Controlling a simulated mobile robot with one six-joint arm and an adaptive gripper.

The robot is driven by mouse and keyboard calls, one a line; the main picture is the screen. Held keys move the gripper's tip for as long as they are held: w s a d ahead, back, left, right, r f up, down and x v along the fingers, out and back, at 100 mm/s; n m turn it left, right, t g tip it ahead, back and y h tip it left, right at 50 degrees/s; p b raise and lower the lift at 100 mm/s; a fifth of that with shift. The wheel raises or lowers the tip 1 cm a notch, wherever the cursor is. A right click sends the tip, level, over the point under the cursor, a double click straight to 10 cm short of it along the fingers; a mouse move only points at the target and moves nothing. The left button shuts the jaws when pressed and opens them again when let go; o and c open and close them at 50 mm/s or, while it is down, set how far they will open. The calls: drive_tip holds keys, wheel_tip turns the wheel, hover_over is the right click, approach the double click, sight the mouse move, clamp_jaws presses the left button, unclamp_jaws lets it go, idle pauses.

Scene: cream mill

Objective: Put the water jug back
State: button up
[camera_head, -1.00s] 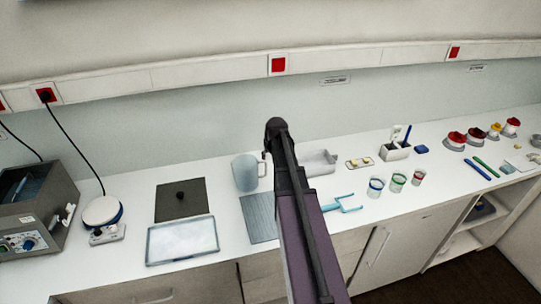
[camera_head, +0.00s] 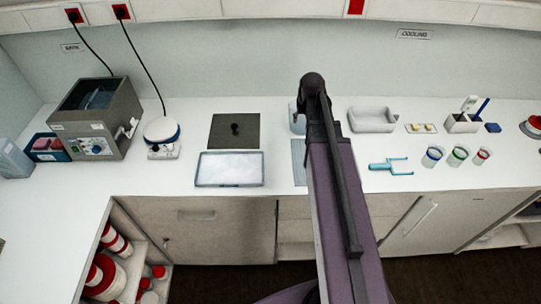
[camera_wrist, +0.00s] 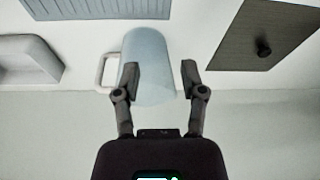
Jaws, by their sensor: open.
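The water jug (camera_wrist: 150,60) is pale blue, with a light handle on its left side in the wrist view. In the head view only a strip of the jug (camera_head: 296,120) shows at the back of the counter, left of my arm. My gripper (camera_wrist: 161,76) is open in the wrist view. Its left finger overlaps the jug's body and its right finger is just beyond the jug's right side. Whether either finger touches the jug I cannot tell. In the head view my arm hides the gripper.
A ribbed grey-blue mat (camera_head: 298,170) lies in front of the jug. A dark plate with a knob (camera_head: 246,136) and a pale framed tray (camera_head: 229,169) are to its left. A white tray (camera_head: 373,126) is to its right. Several small cups stand farther right.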

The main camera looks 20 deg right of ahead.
drive_tip(key=s+a+n+g, duration=0.2)
drive_tip(key=s+a, duration=1.1)
drive_tip(key=a, duration=0.4)
drive_tip(key=shift+s+f+g, duration=0.3)
drive_tip(key=shift+s+g, duration=0.1)
